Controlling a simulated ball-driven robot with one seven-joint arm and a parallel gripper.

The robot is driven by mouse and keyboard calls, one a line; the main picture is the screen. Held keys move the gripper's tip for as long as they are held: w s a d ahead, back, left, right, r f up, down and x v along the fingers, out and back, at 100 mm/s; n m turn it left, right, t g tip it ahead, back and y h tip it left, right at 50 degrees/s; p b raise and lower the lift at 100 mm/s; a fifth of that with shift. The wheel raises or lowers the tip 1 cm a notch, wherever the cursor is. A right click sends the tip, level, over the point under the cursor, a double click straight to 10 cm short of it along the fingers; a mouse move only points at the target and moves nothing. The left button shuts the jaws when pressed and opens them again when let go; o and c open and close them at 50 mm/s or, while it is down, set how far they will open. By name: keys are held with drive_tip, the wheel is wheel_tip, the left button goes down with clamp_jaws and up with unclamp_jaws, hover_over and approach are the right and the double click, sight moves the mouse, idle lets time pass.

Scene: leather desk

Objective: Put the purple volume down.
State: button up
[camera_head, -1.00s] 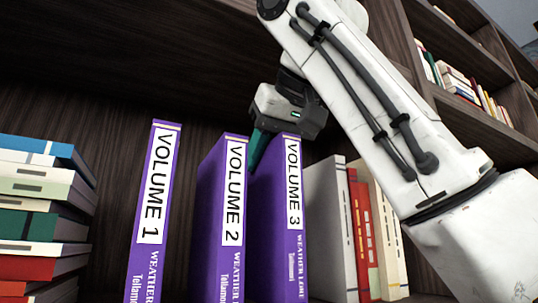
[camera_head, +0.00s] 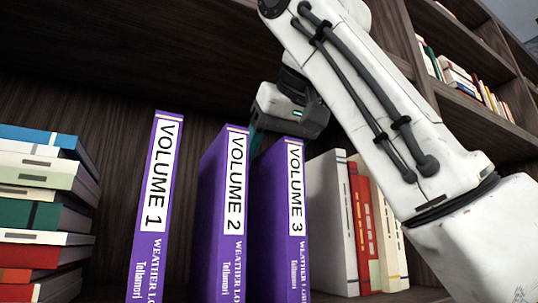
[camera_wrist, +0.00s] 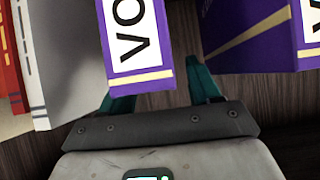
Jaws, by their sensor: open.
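The purple volume labelled VOLUME 3 (camera_head: 278,215) stands upright on the shelf, right of VOLUME 2 (camera_head: 220,215), with a gap at their tops. My gripper (camera_head: 272,140) is over its top, behind the spine. One teal finger shows between the two volumes; the other is hidden behind VOLUME 3. In the wrist view, the teal fingers of my gripper (camera_wrist: 152,90) are open on either side of VOLUME 3 (camera_wrist: 150,85). A gap shows on the right finger's side; contact on the left is unclear. The foot of VOLUME 3 is out of view.
VOLUME 1 (camera_head: 157,210) stands apart on the left. A stack of lying books (camera_head: 45,215) is at the far left. A grey book (camera_head: 332,220), a red book (camera_head: 362,225) and cream books stand right of VOLUME 3. The shelf above is close over my gripper.

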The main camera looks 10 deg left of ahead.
drive_tip(key=shift+r, duration=0.15)
drive_tip(key=shift+r+p, duration=0.3)
drive_tip(key=shift+p, duration=0.05)
drive_tip(key=v, duration=1.2)
drive_tip(key=shift+s+d+r, duration=0.1)
idle(0.9)
